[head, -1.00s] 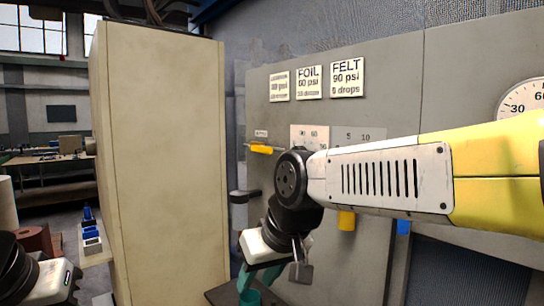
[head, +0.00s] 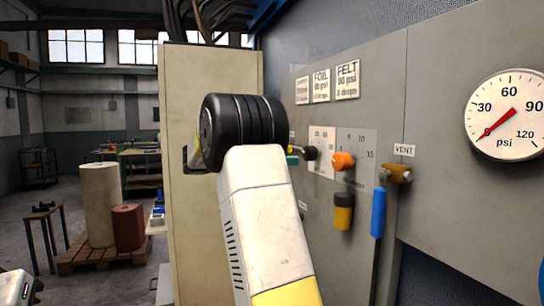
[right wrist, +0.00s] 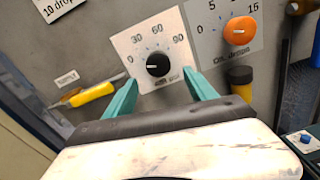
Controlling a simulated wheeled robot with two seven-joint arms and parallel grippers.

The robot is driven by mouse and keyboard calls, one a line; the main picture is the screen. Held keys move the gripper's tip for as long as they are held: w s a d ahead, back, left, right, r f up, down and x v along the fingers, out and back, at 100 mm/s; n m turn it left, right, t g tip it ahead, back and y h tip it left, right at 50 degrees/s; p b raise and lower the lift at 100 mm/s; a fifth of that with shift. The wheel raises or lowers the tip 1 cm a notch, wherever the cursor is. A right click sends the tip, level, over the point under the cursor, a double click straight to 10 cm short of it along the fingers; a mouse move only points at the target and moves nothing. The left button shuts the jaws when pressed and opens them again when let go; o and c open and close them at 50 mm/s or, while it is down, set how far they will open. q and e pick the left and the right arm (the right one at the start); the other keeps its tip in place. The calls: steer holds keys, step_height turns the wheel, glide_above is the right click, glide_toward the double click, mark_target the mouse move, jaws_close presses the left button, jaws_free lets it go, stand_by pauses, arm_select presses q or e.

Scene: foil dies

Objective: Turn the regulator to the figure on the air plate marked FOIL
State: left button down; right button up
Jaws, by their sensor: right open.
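The regulator is a black knob (right wrist: 158,65) on a white dial plate (right wrist: 128,46) marked 0 to 90 psi. Its white mark points left, near the 0. The head view also shows the knob (head: 310,152). My right gripper (right wrist: 160,77) is open, its teal fingers on either side of the knob's lower part; I cannot tell if they touch it. In the head view my wrist hides most of it. The FOIL air plate (head: 321,85) appears to read 60 psi. The gauge (head: 508,116) needle points near zero. Of my left arm only a bit shows, lower left.
An orange oil-drops knob (right wrist: 240,31) sits right of the regulator, with a yellow-and-black bowl (head: 343,211) below. A brass vent valve (head: 397,174) has a blue handle (head: 378,212) hanging down. A yellow handle (right wrist: 92,93) lies left of the regulator. A beige cabinet (head: 190,240) stands left.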

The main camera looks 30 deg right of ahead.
mark_target(305, 154)
steer(key=d, duration=0.7)
steer(key=shift+s+d+r, duration=0.15)
steer(key=shift+s+d, duration=0.15)
steer(key=shift+s, duration=0.1)
steer(key=c, duration=1.4)
